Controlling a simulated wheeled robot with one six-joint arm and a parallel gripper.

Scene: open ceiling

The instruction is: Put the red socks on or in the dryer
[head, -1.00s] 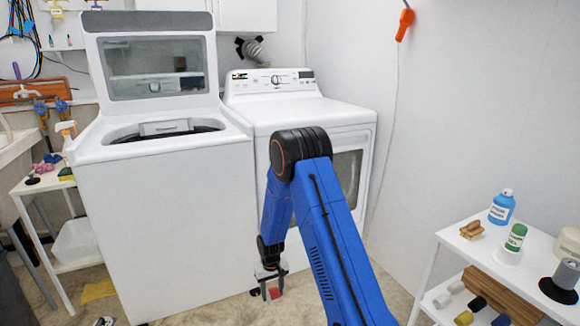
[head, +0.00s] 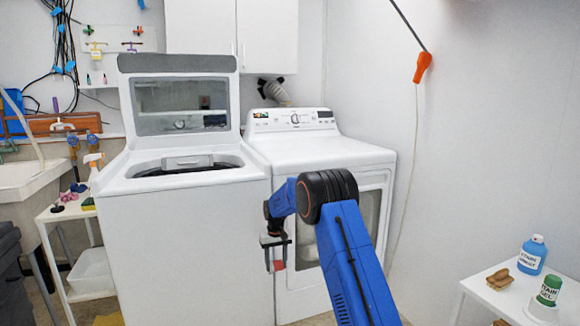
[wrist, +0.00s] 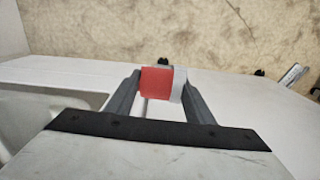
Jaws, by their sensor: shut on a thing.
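My gripper (head: 276,262) hangs in front of the machines, near the gap between the washer and the dryer. It is shut on the red socks (wrist: 156,82), which show as a small red and whitish bundle between the fingers in the wrist view. In the head view the socks (head: 278,266) are a small red patch between the fingertips. The white dryer (head: 335,155) stands right of the washer, behind my arm. Its flat top is clear, and its front door is partly hidden by my arm.
The top-loading washer (head: 190,250) stands left with its lid (head: 181,105) raised. A white shelf (head: 497,303) at the right holds a blue bottle (head: 532,255) and a green-and-white container (head: 549,290). A small white table (head: 70,210) stands at the left.

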